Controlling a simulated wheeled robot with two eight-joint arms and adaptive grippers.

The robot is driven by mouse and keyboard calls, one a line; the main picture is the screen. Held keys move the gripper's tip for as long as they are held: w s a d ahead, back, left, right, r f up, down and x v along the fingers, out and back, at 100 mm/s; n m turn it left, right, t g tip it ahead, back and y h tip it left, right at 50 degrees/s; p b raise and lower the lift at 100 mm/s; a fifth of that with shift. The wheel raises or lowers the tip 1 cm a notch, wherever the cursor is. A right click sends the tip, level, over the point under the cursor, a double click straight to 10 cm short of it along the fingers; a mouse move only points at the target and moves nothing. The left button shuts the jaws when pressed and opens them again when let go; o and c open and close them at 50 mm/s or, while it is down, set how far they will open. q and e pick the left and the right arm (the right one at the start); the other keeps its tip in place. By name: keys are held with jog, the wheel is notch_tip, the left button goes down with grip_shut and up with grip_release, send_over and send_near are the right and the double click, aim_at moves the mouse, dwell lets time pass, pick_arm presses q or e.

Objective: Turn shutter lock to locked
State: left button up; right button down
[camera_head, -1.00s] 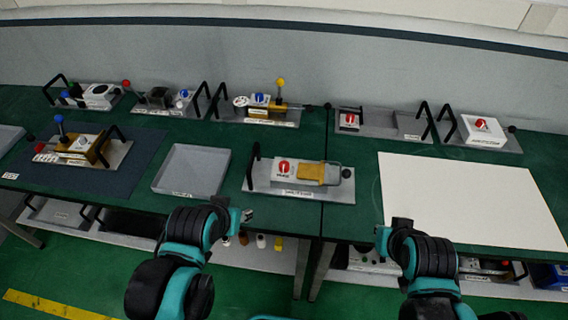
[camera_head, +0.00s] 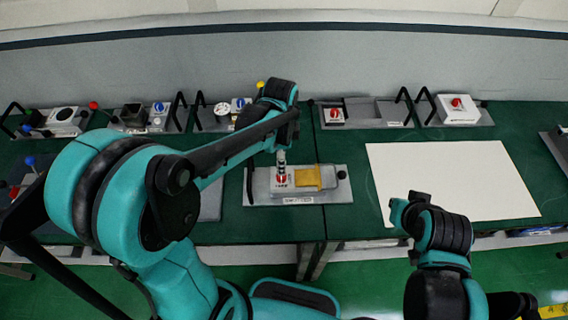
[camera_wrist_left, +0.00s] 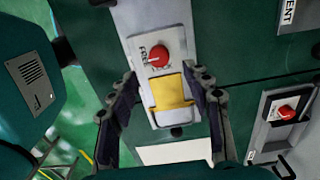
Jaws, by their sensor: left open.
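The shutter lock is a round red knob (camera_head: 281,179) on a white block, beside a yellow shutter piece (camera_head: 308,177), on a grey plate (camera_head: 330,196) near the table's front middle. In the left wrist view the red knob (camera_wrist_left: 158,56) has a white pointer mark and a partly readable label, "FREE". The yellow piece (camera_wrist_left: 170,93) also shows there. My left gripper (camera_head: 281,157) is above the knob in the head view. In the wrist view its fingers (camera_wrist_left: 160,82) are spread and empty, either side of the yellow piece. My right gripper (camera_head: 405,208) hangs at the table's front edge; its jaws are unclear.
A black handle (camera_head: 250,184) stands at the plate's left end. A white sheet (camera_head: 450,180) lies to the right. Other fixtures with knobs, such as a red-knobbed box (camera_head: 458,108), line the back. My left arm covers much of the left table.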

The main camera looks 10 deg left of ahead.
aim_at(281, 177)
pick_arm(q)
notch_tip(281, 177, down, 7)
jog(key=shift+s+f+b, duration=0.1)
jog(key=shift+f+b, duration=0.05)
jog(key=shift+b, duration=0.75)
grip_shut()
